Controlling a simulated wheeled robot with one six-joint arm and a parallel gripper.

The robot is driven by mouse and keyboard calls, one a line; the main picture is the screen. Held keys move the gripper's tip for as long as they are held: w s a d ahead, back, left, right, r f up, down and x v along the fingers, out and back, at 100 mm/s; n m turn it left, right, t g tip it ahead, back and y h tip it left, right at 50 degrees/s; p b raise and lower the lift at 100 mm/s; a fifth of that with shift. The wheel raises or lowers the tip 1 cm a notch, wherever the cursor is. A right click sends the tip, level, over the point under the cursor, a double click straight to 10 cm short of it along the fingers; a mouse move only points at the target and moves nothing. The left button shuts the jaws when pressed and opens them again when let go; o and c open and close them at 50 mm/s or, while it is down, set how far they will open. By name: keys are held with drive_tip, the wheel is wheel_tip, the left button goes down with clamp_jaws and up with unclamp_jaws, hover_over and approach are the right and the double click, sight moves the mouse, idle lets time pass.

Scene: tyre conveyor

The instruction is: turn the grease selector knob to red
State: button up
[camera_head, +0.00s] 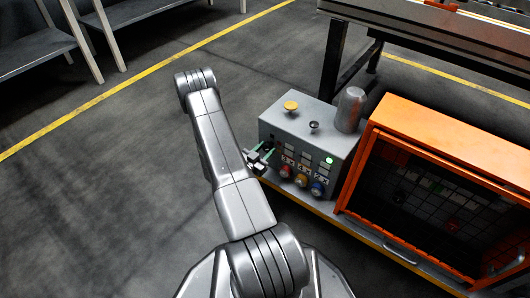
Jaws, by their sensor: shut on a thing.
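A grey control box (300,125) stands right of my arm. My gripper (265,155) is at the left end of its front face, with its fingers shut on a small dark part there. This appears to be the grease selector knob, mostly hidden by the fingers; I cannot tell which colour it points to. A red round part (285,171), a yellow one (301,180) and a blue one (317,188) sit in a row low on the front face. A green light (329,160) glows at its right.
A yellow mushroom button (290,105) and a black knob (314,125) are on the box top, beside a grey cylinder (350,108). An orange-framed cabinet (440,130) stands at right. A dark conveyor table (440,35) is behind.

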drive_tip(key=shift+m, duration=0.8)
drive_tip(key=o, duration=1)
drive_tip(key=shift+s, duration=0.1)
drive_tip(key=p+v, duration=0.3)
drive_tip(key=v, duration=1)
drive_tip(key=shift+s+a+p, duration=0.25)
drive_tip(key=shift+s+p, duration=0.05)
drive_tip(key=shift+p, duration=0.1)
drive_tip(key=shift+w, duration=0.1)
